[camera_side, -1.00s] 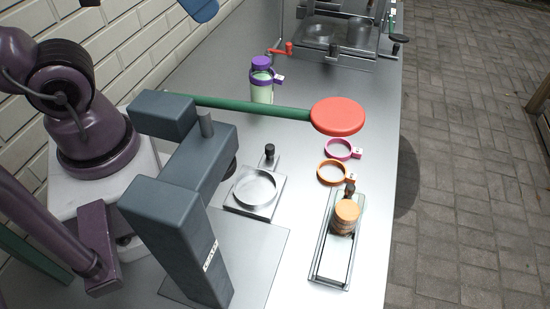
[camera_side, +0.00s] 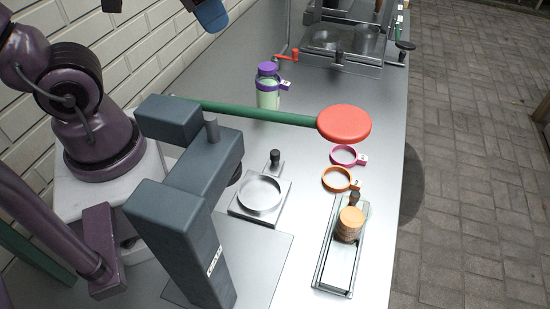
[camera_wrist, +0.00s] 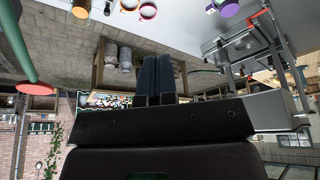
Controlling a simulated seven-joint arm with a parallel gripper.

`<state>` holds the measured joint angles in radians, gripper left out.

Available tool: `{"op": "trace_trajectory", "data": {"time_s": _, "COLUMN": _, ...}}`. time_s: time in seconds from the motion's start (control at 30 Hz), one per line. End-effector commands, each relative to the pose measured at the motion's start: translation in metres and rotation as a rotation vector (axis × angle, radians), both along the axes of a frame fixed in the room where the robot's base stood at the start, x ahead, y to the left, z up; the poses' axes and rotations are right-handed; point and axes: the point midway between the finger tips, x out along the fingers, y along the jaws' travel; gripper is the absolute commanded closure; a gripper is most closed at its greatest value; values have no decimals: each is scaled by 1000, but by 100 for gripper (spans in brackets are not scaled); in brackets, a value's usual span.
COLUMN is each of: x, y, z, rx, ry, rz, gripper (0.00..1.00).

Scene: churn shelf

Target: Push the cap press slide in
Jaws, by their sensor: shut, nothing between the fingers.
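The cap press (camera_side: 190,215) is a blue-grey frame with a green lever (camera_side: 260,114) ending in a red pad (camera_side: 344,123). Its slide (camera_side: 240,211) is a metal plate with a round recess and a black knob (camera_side: 275,156). The slide sits out to the right of the press column. My gripper (camera_wrist: 161,57) is shut and empty in the wrist view, its two dark fingers side by side. In the side view only a blue part at the top edge, probably of my gripper, shows, well away from the slide. The lever's red pad also shows in the wrist view (camera_wrist: 35,88).
A green jar (camera_side: 268,95) with a purple lid and ring stands behind the lever. A pink ring (camera_side: 333,160), an orange ring (camera_side: 324,184) and a tray (camera_side: 338,275) holding cork-coloured discs (camera_side: 350,224) lie right. A metal rack (camera_side: 345,67) stands at the back.

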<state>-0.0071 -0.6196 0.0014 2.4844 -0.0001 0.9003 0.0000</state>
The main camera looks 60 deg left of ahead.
Motion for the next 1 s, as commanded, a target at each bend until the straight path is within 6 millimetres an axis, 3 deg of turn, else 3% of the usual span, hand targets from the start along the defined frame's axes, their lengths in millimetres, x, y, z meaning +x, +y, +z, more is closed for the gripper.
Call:
{"op": "trace_trajectory", "data": {"time_s": 0.37, "x": 84, "y": 7, "z": -64, "rx": -45, "ry": 378, "rz": 75, "gripper": 100}}
{"op": "trace_trajectory", "data": {"time_s": 0.6, "x": 135, "y": 13, "z": -132, "rx": -76, "ry": 593, "rz": 155, "gripper": 100}}
{"op": "trace_trajectory", "data": {"time_s": 0.8, "x": 166, "y": 16, "z": -187, "rx": -96, "ry": 720, "rz": 224, "gripper": 100}}
{"op": "trace_trajectory", "data": {"time_s": 0.9, "x": 179, "y": 16, "z": -202, "rx": -105, "ry": 745, "rz": 252, "gripper": 100}}
{"op": "trace_trajectory", "data": {"time_s": 1.0, "x": 192, "y": 15, "z": -195, "rx": -115, "ry": 727, "rz": 273, "gripper": 100}}
